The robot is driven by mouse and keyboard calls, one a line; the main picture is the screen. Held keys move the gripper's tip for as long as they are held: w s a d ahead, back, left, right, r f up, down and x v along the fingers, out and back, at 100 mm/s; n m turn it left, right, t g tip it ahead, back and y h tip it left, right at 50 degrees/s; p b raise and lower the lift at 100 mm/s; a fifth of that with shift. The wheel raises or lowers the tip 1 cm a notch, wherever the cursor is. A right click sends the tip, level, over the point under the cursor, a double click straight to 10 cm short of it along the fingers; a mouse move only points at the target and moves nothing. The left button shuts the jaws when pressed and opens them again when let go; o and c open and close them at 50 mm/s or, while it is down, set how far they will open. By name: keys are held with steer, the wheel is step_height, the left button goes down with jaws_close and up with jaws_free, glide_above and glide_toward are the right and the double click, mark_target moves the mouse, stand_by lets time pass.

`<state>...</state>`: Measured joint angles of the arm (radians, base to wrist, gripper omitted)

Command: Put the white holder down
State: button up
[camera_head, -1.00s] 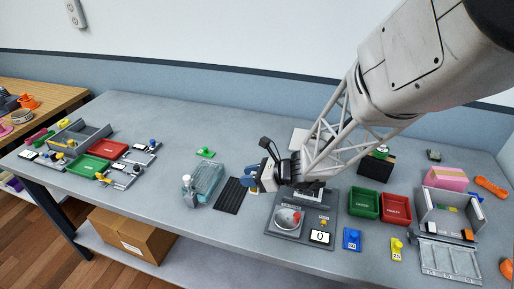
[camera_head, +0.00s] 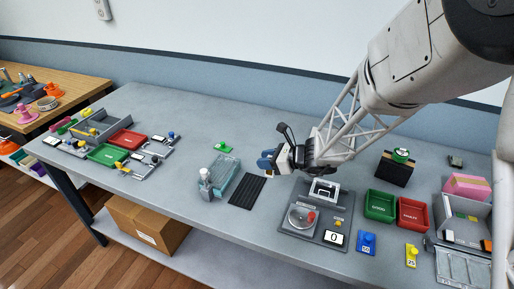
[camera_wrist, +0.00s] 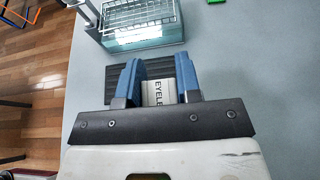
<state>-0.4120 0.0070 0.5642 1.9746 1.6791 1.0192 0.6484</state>
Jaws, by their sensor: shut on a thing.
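The white holder (camera_wrist: 158,93) shows in the wrist view between the two blue fingers of my gripper (camera_wrist: 155,88), with dark lettering starting "EYELE" on its face. The gripper is shut on it. In the head view my gripper (camera_head: 270,161) is over the middle of the grey table, by the far end of the black ribbed mat (camera_head: 247,191). The holder is mostly hidden there by the fingers. In the wrist view the mat (camera_wrist: 158,68) lies beyond and below the fingertips. I cannot tell the holder's height above the table.
A glass tank (camera_head: 223,172) with a wire rack stands left of the mat. A grey scale unit (camera_head: 296,238) is on the right, with green (camera_head: 379,206) and red (camera_head: 412,214) trays beyond it. A green-knobbed piece (camera_head: 223,146) lies behind the tank. Bare table (camera_head: 190,125) is free at the back left.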

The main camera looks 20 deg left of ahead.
steer(key=w+a, duration=0.2)
steer(key=w, duration=0.2)
steer(key=w+a+f, duration=0.1)
steer(key=w+a, duration=0.5)
steer(key=w, duration=0.1)
steer(key=shift+w+f, duration=0.15)
steer(key=shift+w, duration=0.15)
steer(key=shift+f, duration=0.1)
steer(key=shift+f, duration=1.65)
steer(key=shift+f, duration=0.15)
steer(key=o, duration=1)
steer(key=shift+d, duration=0.1)
steer(key=v, duration=1.2)
